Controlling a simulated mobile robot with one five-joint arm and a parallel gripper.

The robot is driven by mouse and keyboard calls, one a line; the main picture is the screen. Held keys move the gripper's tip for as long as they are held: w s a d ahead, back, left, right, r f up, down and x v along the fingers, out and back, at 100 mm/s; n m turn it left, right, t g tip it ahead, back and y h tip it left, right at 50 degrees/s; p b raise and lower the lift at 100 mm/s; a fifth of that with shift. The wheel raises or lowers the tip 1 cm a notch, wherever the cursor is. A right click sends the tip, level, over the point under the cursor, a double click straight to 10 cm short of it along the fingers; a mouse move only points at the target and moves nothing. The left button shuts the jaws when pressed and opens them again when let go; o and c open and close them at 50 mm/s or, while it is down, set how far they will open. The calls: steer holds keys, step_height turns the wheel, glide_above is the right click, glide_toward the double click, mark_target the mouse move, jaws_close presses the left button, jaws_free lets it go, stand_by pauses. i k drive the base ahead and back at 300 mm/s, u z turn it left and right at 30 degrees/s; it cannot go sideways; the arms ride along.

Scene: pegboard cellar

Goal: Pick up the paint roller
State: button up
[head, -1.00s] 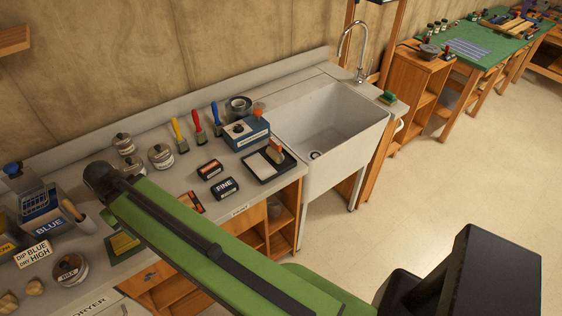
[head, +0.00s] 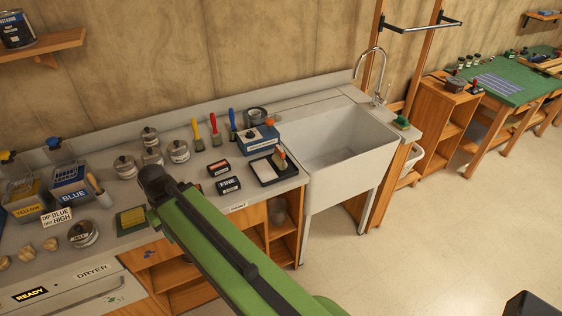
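What looks like the paint roller (head: 280,160) has an orange handle and a pale head. It is at the right side of a black tray (head: 262,178) with a white inside, on the grey counter left of the sink. It is small in the head view, so its exact shape is hard to tell. My green arm reaches up from the bottom of the view to a dark joint over the counter's front edge, left of the tray. My gripper's fingers do not show.
A white sink (head: 345,140) is right of the tray. A blue box (head: 262,139), brushes (head: 214,130) and two small dark boxes (head: 229,185) are near the tray. Jars (head: 178,151) and blue and yellow tubs stand further left. Open floor (head: 430,240) lies at right.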

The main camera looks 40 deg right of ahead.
mark_target(279, 157)
steer(key=z, duration=0.05)
steer(key=i, duration=0.9)
steer(key=u, duration=0.05)
